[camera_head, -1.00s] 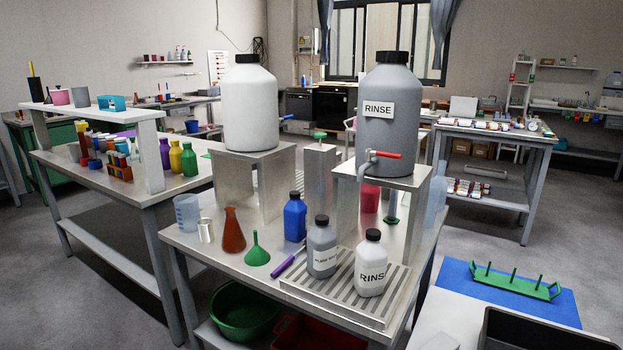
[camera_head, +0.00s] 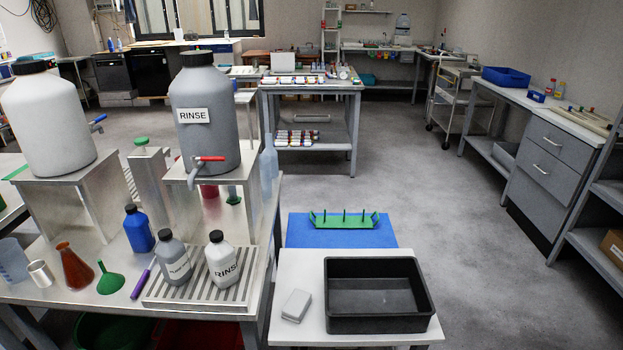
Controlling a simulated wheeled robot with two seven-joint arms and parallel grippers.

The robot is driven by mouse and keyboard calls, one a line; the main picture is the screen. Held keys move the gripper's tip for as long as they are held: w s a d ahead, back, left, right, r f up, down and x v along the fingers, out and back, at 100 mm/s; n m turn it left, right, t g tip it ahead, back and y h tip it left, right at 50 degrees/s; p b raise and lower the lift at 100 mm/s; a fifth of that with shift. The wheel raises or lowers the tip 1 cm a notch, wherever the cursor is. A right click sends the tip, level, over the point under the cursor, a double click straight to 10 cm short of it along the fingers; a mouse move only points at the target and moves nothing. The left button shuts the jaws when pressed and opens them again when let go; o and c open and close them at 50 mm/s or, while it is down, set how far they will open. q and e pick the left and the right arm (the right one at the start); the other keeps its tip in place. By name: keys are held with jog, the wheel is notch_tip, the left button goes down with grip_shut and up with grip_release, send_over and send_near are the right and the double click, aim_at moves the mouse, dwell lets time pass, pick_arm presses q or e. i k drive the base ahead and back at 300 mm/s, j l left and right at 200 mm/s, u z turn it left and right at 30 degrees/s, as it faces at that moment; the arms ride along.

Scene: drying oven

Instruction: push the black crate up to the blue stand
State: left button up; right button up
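The black crate (camera_head: 380,324) is a shallow open box, empty inside, on the right part of a white table. A flat blue surface (camera_head: 300,234), which I take for the blue stand, lies just beyond the table's far edge. A strip of white tabletop shows between the crate's far side and the blue surface, so the two look apart. A green rack (camera_head: 345,220) with several upright pegs rests on the blue surface. Neither of my grippers is in view.
A small grey block (camera_head: 296,305) lies on the white table (camera_head: 290,265), left of the crate. A steel bench (camera_head: 115,285) with bottles and a slatted tray (camera_head: 200,290) stands to the left. The floor (camera_head: 440,230) right of the blue surface is clear.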

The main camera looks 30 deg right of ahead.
aim_at(379, 295)
jog(key=z, duration=1.35)
jog(key=i+l, duration=0.15)
jog(key=l, duration=0.15)
jog(key=i+l+u, duration=0.15)
jog(key=k+l, duration=0.05)
jog(key=l, duration=0.05)
